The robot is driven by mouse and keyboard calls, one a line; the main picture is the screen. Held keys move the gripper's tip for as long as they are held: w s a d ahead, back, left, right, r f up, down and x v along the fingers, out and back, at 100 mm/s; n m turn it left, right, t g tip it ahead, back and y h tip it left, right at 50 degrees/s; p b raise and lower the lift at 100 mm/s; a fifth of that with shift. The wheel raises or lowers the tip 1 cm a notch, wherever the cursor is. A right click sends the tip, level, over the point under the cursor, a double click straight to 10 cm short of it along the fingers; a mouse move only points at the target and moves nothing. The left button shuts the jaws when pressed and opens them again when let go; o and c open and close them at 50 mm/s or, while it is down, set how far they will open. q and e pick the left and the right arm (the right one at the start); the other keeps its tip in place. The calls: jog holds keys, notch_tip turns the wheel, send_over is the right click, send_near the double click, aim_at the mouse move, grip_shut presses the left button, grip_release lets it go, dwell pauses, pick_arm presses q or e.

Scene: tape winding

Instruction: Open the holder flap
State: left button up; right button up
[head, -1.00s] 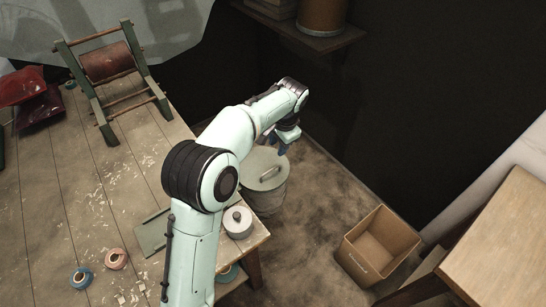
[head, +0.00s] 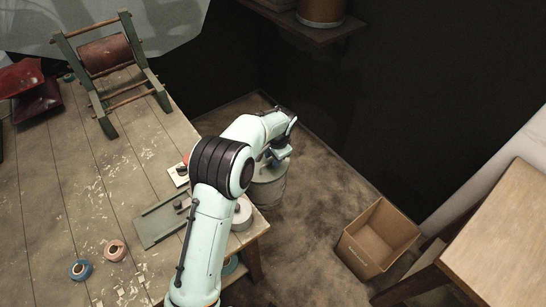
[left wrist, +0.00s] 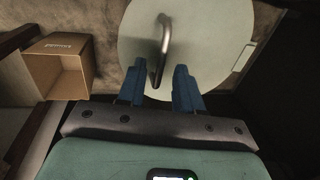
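No part is plainly marked as the holder flap, and I cannot tell which it is. A round bin (head: 268,188) with a pale lid stands on the floor beside the table. In the left wrist view the lid (left wrist: 205,40) has an upright metal handle (left wrist: 163,45) and a small tab (left wrist: 245,57) at its right edge. My left gripper (head: 276,156) is over the bin and hides most of the lid in the head view. Its blue fingers (left wrist: 158,90) are apart, with the handle's lower end showing between them; contact is unclear. My right gripper is not in view.
The wooden table (head: 60,205) holds a green plate (head: 160,228), a round pale tin (head: 241,213), a blue tape roll (head: 80,270), a pink roll (head: 115,250) and a roller frame (head: 107,65). An open cardboard box (head: 362,258) stands on the floor right.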

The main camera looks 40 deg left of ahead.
pick_arm(q)
grip_shut()
dwell(1.4)
